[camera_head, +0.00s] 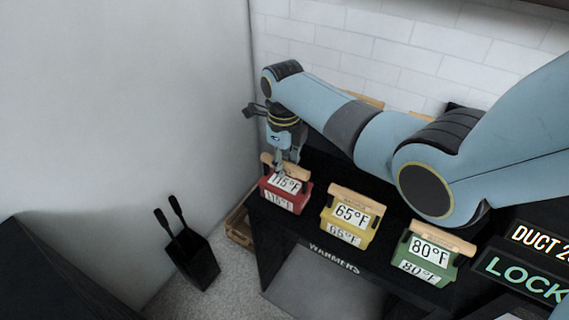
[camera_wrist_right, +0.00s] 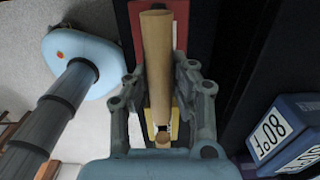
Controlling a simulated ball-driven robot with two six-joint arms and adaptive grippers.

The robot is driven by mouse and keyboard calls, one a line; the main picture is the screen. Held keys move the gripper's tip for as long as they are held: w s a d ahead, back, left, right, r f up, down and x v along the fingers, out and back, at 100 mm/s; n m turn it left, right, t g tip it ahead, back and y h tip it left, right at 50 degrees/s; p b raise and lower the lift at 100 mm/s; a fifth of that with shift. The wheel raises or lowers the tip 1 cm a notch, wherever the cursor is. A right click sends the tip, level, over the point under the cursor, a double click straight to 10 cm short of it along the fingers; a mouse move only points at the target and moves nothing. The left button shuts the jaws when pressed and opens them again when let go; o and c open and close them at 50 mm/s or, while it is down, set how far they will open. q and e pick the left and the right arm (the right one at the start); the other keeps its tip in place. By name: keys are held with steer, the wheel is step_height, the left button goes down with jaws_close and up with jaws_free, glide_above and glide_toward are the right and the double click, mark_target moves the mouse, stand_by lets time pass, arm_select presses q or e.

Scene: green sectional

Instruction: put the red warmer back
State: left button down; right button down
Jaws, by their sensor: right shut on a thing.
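The red warmer (camera_head: 285,196), with a wooden handle and a white 115°F label, is at the left end of the black stand in the head view. My right gripper (camera_head: 287,167) reaches down from above and is shut on its handle. In the right wrist view the handle (camera_wrist_right: 157,60) lies lengthwise between the fingers of the right gripper (camera_wrist_right: 160,110), with red (camera_wrist_right: 137,20) beneath it. The warmer looks upright; I cannot tell whether its base touches the stand. My left gripper is out of view.
A yellow 65°F warmer (camera_head: 346,218) and a green 80°F warmer (camera_head: 426,258) stand to the right on the black stand marked WARMERS (camera_head: 334,259). A black holder with two handled tools (camera_head: 192,259) is on the floor at left. A white wall is close on the left.

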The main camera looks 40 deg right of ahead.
steer(key=shift+f, duration=0.1)
steer(key=c, duration=1.1)
jaws_free()
steer(key=shift+c, duration=0.2)
step_height(320, 180, up, 12)
steer(key=p, duration=0.1)
